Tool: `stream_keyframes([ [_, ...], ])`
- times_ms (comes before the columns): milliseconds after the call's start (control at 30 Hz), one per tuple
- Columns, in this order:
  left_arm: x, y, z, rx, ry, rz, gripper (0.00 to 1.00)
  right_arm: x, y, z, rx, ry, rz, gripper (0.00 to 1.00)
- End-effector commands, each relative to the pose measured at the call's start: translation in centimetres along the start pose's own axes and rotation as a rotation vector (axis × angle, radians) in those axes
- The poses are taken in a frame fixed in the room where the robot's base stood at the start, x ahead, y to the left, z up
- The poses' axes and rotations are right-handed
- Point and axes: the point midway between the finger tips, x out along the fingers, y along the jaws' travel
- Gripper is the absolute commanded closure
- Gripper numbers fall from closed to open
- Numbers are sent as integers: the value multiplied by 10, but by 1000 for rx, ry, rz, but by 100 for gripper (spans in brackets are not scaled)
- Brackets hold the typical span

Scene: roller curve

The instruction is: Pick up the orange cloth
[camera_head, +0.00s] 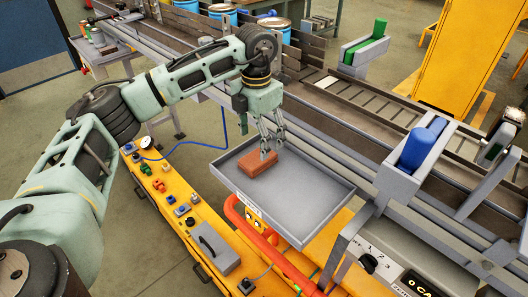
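The orange cloth (258,163) shows as a thick, brick-shaped orange-brown bundle. It lies in the back left part of a shallow grey tray (318,203). My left gripper (269,150) reaches down from above, with its fingertips at the back right end of the cloth. The fingers overlap the cloth in this view. I cannot tell whether they grip it or only hover beside it. My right gripper is not in view.
A yellow panel with knobs and buttons (185,215) runs left of the tray, and a thick orange-red pipe (270,250) passes along its front left. A roller conveyor (365,100) lies behind. A blue roller on a grey bracket (420,147) stands to the right.

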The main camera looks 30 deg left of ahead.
Motion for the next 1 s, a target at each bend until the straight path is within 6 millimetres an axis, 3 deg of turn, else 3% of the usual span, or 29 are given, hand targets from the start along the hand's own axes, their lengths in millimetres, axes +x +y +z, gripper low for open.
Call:
stream_keyframes([
  [233, 26, 1, 1, -1, 4, -1, 27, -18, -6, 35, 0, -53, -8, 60],
  [367, 45, 2, 5, 0, 5, -2, 27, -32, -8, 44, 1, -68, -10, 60],
  [533, 67, 2, 6, 0, 1, -1, 27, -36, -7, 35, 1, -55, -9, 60],
  [800, 71, 2, 6, 0, 1, 0, 27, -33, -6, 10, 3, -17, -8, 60],
  [1000, 71, 2, 6, 0, 0, 0, 45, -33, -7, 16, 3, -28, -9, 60],
])
